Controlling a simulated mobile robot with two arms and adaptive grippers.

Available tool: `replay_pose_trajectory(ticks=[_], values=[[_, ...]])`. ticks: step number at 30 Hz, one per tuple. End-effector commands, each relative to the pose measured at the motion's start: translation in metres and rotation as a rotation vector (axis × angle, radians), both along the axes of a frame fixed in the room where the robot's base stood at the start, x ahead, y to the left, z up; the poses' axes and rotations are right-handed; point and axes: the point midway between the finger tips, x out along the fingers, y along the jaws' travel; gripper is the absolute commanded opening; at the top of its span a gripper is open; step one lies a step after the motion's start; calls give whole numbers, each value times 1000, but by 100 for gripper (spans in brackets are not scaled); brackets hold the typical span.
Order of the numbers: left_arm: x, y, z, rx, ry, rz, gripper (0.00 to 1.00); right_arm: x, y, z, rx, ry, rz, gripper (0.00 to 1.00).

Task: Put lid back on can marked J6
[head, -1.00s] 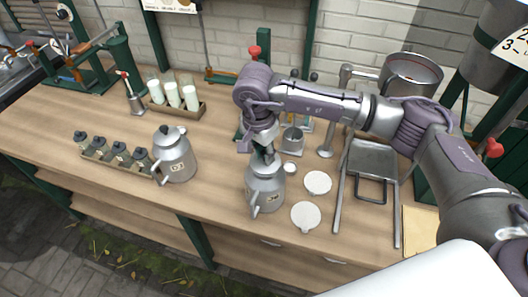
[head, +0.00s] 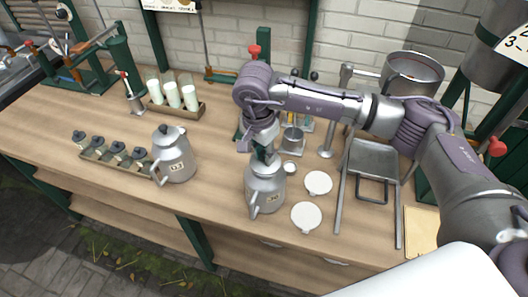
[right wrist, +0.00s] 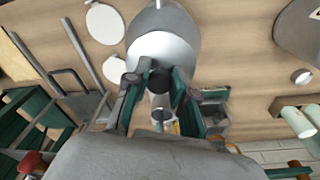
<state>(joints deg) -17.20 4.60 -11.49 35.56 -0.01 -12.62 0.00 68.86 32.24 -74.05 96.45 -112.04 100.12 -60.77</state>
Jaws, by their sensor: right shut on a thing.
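A grey metal can (head: 265,194) with a side spout and a small pale label stands upright near the front of the bench. The label's letters are too small to read surely. My right gripper (head: 264,155) is directly above its mouth, pointing down. In the right wrist view its fingers (right wrist: 158,84) are shut on a dark round knob (right wrist: 160,79), the lid's knob, with the can's grey body (right wrist: 165,48) right behind it. The fingers mostly hide the lid, so I cannot tell whether it sits fully on the rim. My left gripper is not in view.
A similar can (head: 174,158) with a dark-knobbed lid stands to the left. Two white discs (head: 306,216) (head: 318,183) lie right of the can. A metal cup (head: 292,139) stands behind it. A rack of small jars (head: 118,152) and milk bottles (head: 173,95) are further left.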

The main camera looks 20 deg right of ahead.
Motion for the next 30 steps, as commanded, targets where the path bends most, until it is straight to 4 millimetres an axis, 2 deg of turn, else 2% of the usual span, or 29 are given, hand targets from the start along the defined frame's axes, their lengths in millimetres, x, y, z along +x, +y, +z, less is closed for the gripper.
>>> replay_pose_trajectory(ticks=[28, 29, 30], values=[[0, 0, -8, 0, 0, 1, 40, 0, 0, -1, 0, 0, 0, 0], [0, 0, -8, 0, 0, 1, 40, 0, 0, -1, 0, 0, 0, 28], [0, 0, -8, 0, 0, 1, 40, 0, 0, -1, 0, 0, 0, 34]])
